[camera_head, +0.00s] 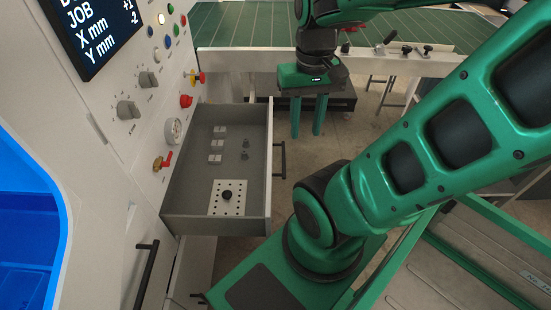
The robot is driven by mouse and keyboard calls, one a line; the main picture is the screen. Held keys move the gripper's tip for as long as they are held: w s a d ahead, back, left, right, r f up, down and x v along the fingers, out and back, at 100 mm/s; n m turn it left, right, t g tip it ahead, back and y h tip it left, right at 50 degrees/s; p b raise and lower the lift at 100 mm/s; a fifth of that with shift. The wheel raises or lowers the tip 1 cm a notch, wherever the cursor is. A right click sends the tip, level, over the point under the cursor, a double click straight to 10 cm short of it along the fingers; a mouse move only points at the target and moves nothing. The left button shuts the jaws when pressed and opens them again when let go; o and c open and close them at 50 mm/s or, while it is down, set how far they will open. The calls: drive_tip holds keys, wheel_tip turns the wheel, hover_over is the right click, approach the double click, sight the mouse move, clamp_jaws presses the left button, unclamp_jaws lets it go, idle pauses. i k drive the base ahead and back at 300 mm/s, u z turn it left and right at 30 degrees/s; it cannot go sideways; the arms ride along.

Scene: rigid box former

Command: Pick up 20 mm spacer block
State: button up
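Several small parts lie in the open grey drawer (190,185). Three small pale grey blocks stand in a column near its left side: a far one (220,130), a middle one (217,144) and a near one (215,158). Any may be the 20 mm spacer block; their size marks are too small to read. My gripper (307,132) hangs to the right of the drawer's far end, outside it, above the floor. Its two green fingers point down and stand apart with nothing visible between them.
Two small dark parts (245,150) and a white perforated plate (214,203) with a black knob share the drawer. The drawer's right front panel (268,165) has a dark handle. A control panel (130,90) with knobs rises on the left. A green-topped table (245,25) is behind.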

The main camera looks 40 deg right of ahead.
sight(216, 160)
drive_tip(key=u, duration=0.05)
drive_tip(key=k, duration=0.4)
drive_tip(key=u, duration=1.45)
drive_tip(key=k, duration=1.05)
drive_tip(key=z, duration=1.5)
drive_tip(key=i, duration=1)
drive_tip(key=u, duration=0.05)
